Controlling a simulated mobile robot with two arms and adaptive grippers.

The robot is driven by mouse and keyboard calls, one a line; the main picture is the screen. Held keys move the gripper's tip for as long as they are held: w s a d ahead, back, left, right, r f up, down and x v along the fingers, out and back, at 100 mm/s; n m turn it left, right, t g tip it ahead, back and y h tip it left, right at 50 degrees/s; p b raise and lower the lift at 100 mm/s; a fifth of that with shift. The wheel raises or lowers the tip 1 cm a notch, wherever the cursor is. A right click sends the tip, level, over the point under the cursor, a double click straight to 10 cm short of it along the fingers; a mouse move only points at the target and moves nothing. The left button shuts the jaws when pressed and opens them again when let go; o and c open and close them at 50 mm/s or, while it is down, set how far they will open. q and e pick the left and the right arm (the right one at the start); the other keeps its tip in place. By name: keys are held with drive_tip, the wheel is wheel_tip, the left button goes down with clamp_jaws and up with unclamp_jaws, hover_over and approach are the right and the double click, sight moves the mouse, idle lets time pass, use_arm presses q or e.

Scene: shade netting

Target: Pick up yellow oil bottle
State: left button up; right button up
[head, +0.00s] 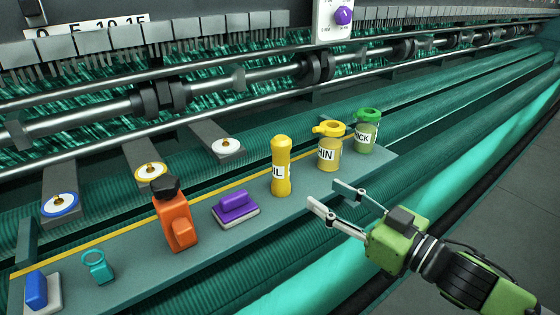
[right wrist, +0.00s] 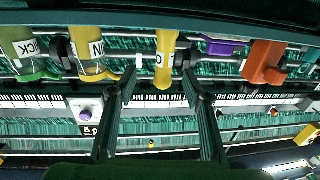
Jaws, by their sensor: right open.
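The yellow oil bottle (head: 281,153) stands upright on the grey shelf (head: 125,277), with part of a white label showing "IL". My right gripper (head: 328,194) is open and empty in the head view, to the right of the bottle and apart from it, its fingers pointing toward it. In the right wrist view, which looks upside down, the bottle (right wrist: 165,58) appears between the two open fingers (right wrist: 163,75), beyond their tips. My left gripper is not in view.
A yellow "HIN" jar (head: 329,160) and a green "ICK" jar (head: 367,135) stand right of the bottle. Machinery fills the back.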

sight(287, 170)
drive_tip(key=shift+y, duration=0.4)
drive_tip(key=w+a+p, duration=0.1)
drive_tip(key=a, duration=0.1)
drive_tip(key=w+a+r+p, duration=0.1)
drive_tip(key=w+a, duration=0.1)
drive_tip(key=w+a+r, duration=0.1)
drive_tip(key=a, duration=0.1)
drive_tip(key=shift+w+p, duration=0.2)
drive_tip(key=shift+p, duration=0.2)
drive_tip(key=shift+w+a+f, duration=0.15)
drive_tip(key=shift+w+a, duration=0.1)
drive_tip(key=shift+w, duration=0.1)
drive_tip(key=p+x, duration=0.1)
drive_tip(key=x, duration=0.1)
drive_tip(key=p+x, duration=0.1)
drive_tip(key=x, duration=0.1)
drive_tip(key=shift+w+a+f, duration=0.1)
drive_tip(key=shift+w+f, duration=0.1)
drive_tip(key=shift+w, duration=0.15)
drive_tip(key=shift+w+a+f, duration=0.1)
drive_tip(key=shift+w+a, duration=0.1)
drive_tip(key=shift+a, duration=0.05)
drive_tip(key=shift+d, duration=0.1)
drive_tip(key=shift+c, duration=0.3)
clamp_jaws()
